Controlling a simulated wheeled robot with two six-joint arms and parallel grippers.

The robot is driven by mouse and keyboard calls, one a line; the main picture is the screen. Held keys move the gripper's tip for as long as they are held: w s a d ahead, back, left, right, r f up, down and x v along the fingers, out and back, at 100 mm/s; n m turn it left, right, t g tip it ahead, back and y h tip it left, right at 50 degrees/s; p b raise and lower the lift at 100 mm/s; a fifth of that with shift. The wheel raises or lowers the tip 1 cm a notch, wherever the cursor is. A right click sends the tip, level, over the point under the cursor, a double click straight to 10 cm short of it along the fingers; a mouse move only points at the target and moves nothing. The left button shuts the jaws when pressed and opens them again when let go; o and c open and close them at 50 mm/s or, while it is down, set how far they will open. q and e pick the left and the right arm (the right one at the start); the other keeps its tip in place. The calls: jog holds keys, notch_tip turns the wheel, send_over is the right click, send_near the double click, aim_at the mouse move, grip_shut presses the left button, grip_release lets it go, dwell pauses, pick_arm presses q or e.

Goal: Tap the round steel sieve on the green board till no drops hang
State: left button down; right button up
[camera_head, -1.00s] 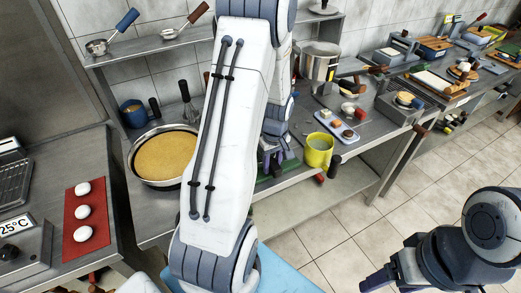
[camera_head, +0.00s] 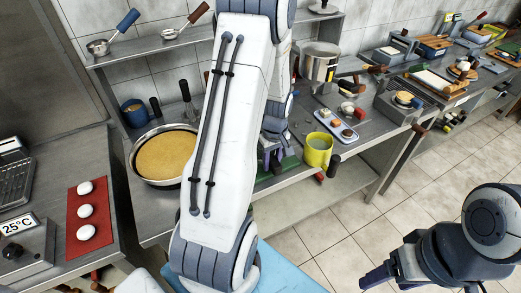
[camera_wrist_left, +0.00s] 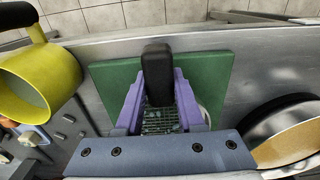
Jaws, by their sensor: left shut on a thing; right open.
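My left gripper (camera_wrist_left: 157,105) is shut on the black handle (camera_wrist_left: 158,72) of a tool in the left wrist view. Greenish wire mesh, apparently the steel sieve (camera_wrist_left: 160,120), shows between the fingers, and a pale curved edge shows to their right. The green board (camera_wrist_left: 112,88) lies behind and below the fingers. I cannot tell whether the sieve touches it, or whether drops hang. In the head view my arm hides most of the left gripper (camera_head: 272,152) and the board (camera_head: 288,167). My right gripper (camera_head: 374,280) is open and empty at the lower right, away from the counter.
A yellow mug (camera_head: 318,150) stands right of the board, close to the counter's front edge. A wide pan (camera_head: 139,178) with tan contents stands to the left. A tray (camera_head: 325,119) of small items and a steel pot (camera_head: 319,62) are behind. Floor before the counter is clear.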

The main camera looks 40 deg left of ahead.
pick_arm(q)
notch_tip(320, 180, down, 3)
jog(key=shift+r+b, duration=0.1)
jog(key=shift+b, duration=1)
jog(key=shift+r+p, duration=0.4)
jog(key=shift+r, duration=0.05)
jog(key=shift+r+p, duration=0.55)
jog(key=shift+r+p, duration=0.45)
jog(key=shift+p, duration=0.1)
jog(key=shift+f, duration=0.1)
